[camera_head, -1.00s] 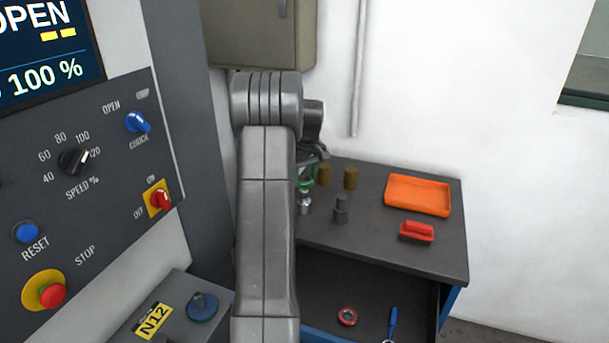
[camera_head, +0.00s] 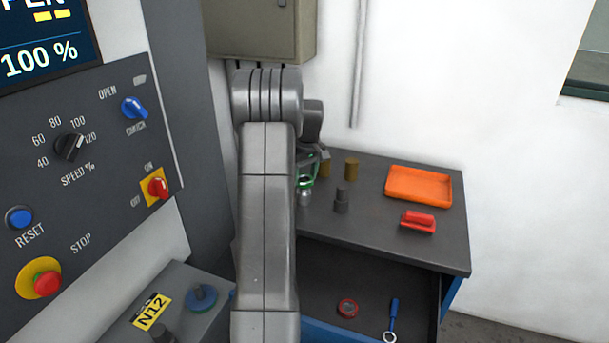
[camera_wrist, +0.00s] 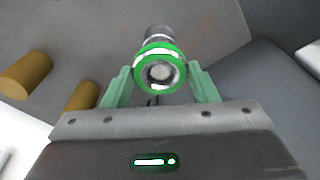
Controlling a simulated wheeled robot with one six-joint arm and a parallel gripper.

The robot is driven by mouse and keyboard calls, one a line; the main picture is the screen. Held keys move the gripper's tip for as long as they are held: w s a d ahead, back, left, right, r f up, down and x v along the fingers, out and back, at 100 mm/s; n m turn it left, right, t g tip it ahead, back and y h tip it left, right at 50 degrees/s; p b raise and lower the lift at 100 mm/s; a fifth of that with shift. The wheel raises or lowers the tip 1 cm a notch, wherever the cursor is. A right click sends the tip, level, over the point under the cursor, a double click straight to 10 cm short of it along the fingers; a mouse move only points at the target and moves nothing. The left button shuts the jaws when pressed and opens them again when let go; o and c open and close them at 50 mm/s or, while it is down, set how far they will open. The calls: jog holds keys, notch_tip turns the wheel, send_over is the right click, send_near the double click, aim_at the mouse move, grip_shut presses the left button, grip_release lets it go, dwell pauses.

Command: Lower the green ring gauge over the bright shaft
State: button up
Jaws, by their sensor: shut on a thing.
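The green ring gauge (camera_wrist: 145,50) is between the tips of my gripper's pale green fingers (camera_wrist: 161,83) in the wrist view. My gripper is shut on it. The end of the bright shaft (camera_wrist: 160,73) shows through the ring's opening, roughly centred, and more of the shaft shows beyond the rim. In the head view the ring (camera_head: 312,181) is at the top of the bright shaft (camera_head: 304,197), which stands upright on the dark bench. I cannot tell whether the ring is just above the shaft or around its top. My arm hides part of the gripper there.
Brass cylinders (camera_head: 351,169) and a dark stepped part (camera_head: 341,201) stand close by on the bench (camera_head: 385,240). An orange tray (camera_head: 418,184) and a red item (camera_head: 418,222) lie farther right. An open drawer (camera_head: 370,285) is below. A control panel (camera_head: 95,170) flanks the left side.

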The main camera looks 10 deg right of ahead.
aim_at(305, 180)
jog(key=shift+f+b, duration=0.75)
jog(key=shift+f, duration=0.75)
dwell(0.3)
jog(key=o, duration=1.3)
jog(key=shift+r, duration=0.1)
jog(key=r, duration=0.4)
jog(key=s+r, duration=0.1)
jog(key=r, duration=0.4)
jog(key=r+b, duration=0.1)
jog(key=r, duration=0.3)
jog(key=shift+s+d+r, duration=0.25)
jog(key=shift+d+r, duration=0.05)
jog(key=shift+f, duration=0.1)
jog(key=f, duration=0.4)
jog(key=w+f, duration=0.1)
jog(key=f, duration=0.4)
jog(key=f+p, duration=0.1)
jog(key=f, duration=0.3)
jog(key=shift+w+a+f, duration=0.2)
jog(key=shift+w+a, duration=0.05)
jog(key=shift+a, duration=0.05)
jog(key=shift+r, duration=0.1)
